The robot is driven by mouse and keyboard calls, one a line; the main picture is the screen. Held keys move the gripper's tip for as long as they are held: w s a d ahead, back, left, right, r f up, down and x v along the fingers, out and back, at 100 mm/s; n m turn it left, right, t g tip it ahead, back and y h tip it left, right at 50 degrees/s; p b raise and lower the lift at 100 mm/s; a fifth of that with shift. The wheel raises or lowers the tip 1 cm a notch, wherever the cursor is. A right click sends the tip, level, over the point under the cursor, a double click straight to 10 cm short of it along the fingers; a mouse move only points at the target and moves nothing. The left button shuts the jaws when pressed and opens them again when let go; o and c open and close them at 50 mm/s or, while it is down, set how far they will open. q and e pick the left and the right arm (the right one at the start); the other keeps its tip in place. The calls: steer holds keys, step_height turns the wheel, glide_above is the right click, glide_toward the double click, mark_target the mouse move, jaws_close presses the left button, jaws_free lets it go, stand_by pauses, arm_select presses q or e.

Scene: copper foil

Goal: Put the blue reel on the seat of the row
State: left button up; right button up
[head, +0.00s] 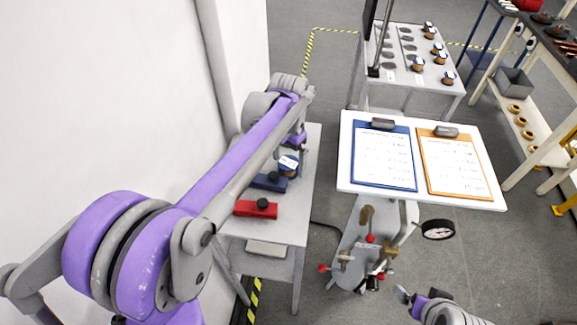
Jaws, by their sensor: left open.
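The blue reel (288,165), with a white label on top, stands on the small grey side table (262,226) at the left. My left gripper (294,148) is open at the far end of the purple and grey arm, just above and behind the reel; its fingers are mostly hidden, so I cannot tell whether they touch it. The row is on the grey bench (402,81) at the back, with dark round seats (388,55) on its left and several copper reels (417,64) on its right. Part of my right arm shows at the bottom; its gripper (404,294) is small and unclear.
Blue (268,182) and red (256,209) blocks with black knobs lie near the reel. A white board (345,160) with blue and orange clipboards stands between the side table and the right-hand shelves (545,155). A white wall (110,90) borders the left.

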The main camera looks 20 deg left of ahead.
arm_select(q)
steer(key=shift+f, duration=0.9)
steer(key=shift+c, duration=0.3)
steer(key=c, duration=1.3)
